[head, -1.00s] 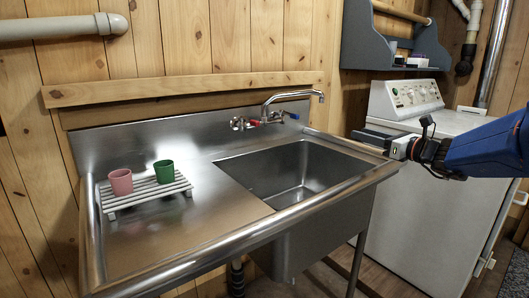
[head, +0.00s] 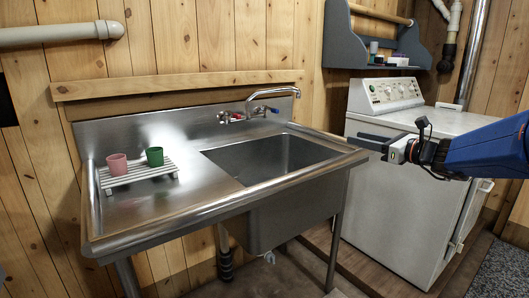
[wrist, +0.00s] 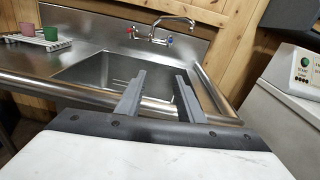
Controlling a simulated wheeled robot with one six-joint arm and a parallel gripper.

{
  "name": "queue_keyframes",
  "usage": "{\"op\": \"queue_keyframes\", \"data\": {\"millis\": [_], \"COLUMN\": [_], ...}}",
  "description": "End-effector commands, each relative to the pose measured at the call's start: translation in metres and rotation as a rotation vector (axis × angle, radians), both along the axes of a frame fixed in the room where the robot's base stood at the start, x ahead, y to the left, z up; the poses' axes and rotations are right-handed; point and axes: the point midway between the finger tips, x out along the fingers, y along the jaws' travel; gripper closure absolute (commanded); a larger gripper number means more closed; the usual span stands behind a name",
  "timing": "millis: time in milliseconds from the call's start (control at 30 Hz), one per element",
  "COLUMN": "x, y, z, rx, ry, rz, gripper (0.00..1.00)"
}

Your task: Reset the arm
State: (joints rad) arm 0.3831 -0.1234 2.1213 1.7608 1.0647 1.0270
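My gripper (head: 372,148) is at the end of my blue arm, on the right of the head view, and appears in front of the white washing machine. In the wrist view its two dark fingers (wrist: 160,98) stand apart with nothing between them. The steel sink basin (wrist: 105,72) shows beyond the fingers.
A steel sink unit (head: 150,218) stands against the pine wall, with a faucet (head: 270,97). On its left drainboard a white rack (head: 150,176) holds a pink cup (head: 117,165) and a green cup (head: 155,156). A white washing machine (head: 400,190) stands right, below a grey shelf (head: 345,52).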

Motion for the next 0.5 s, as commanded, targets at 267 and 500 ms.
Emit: {"op": "queue_keyframes", "data": {"millis": [267,500], "x": [-0.037,-0.091], "y": [0.037,0.075], "z": [-0.019,-0.052], "rx": [-0.199,-0.481], "ry": [-0.023,-0.073], "rz": [0.094,0.238], "gripper": [0.66,0.66]}}
